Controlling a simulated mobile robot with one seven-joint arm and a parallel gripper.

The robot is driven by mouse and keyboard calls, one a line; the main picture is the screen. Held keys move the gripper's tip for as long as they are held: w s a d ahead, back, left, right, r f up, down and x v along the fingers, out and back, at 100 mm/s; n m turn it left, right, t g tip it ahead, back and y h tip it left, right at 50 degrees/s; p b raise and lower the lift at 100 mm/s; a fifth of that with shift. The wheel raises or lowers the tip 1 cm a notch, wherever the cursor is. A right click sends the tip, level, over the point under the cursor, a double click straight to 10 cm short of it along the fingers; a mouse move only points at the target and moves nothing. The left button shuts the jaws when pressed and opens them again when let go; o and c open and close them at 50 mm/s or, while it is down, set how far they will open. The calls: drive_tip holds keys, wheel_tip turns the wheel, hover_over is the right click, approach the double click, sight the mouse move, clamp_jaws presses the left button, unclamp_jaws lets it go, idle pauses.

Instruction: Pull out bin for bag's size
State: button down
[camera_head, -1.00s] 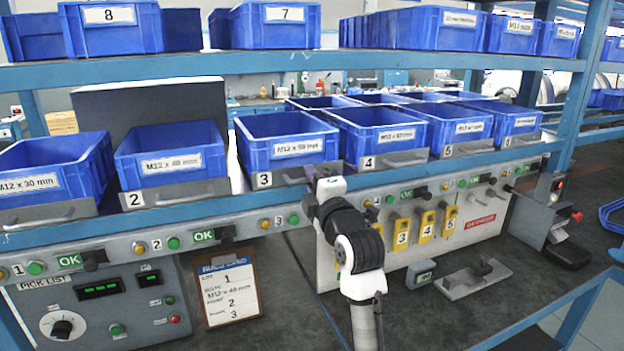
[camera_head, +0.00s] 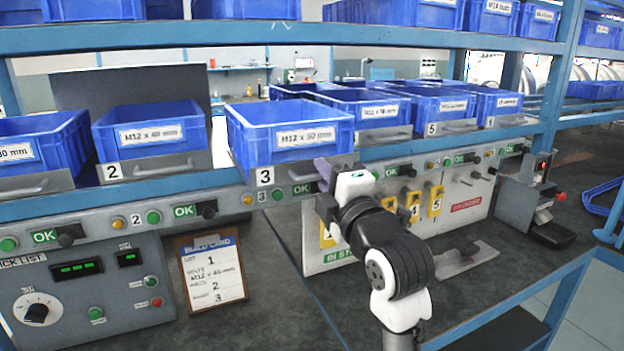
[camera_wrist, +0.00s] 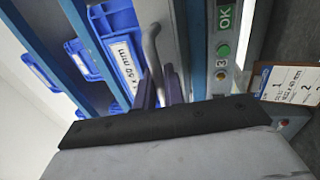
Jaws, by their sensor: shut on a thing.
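Blue bin 3 (camera_head: 290,137), labelled M12 x 50 mm, stands forward of its neighbours on the middle shelf in the head view. My gripper (camera_head: 326,174) is at the front right of its tray. In the wrist view my gripper (camera_wrist: 157,92) has its purple fingers shut on the grey tray handle (camera_wrist: 152,45), with the bin's label (camera_wrist: 124,66) beside it. Bin 2 (camera_head: 150,133), labelled M12 x 40 mm, sits back on the shelf to the left. No bag is seen.
A blue bin with a 30 mm-type label (camera_head: 40,150) is at far left; bin 5 (camera_head: 440,108) and others are at right. A panel with buttons and OK lights (camera_head: 185,211) runs below the shelf. The upper shelf beam (camera_head: 250,35) passes above.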

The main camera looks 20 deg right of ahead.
drive_tip(key=shift+s, duration=0.7)
drive_tip(key=c, duration=1.6)
unclamp_jaws()
drive_tip(key=s+f+b, duration=0.1)
drive_tip(key=s, duration=0.3)
drive_tip(key=s+b, duration=0.1)
drive_tip(key=s, duration=0.4)
drive_tip(key=s+f+b, duration=0.1)
drive_tip(key=s, duration=0.3)
drive_tip(key=shift+s+d+f+b, duration=0.25)
drive_tip(key=shift+f+b, duration=0.1)
drive_tip(key=shift+b, duration=0.05)
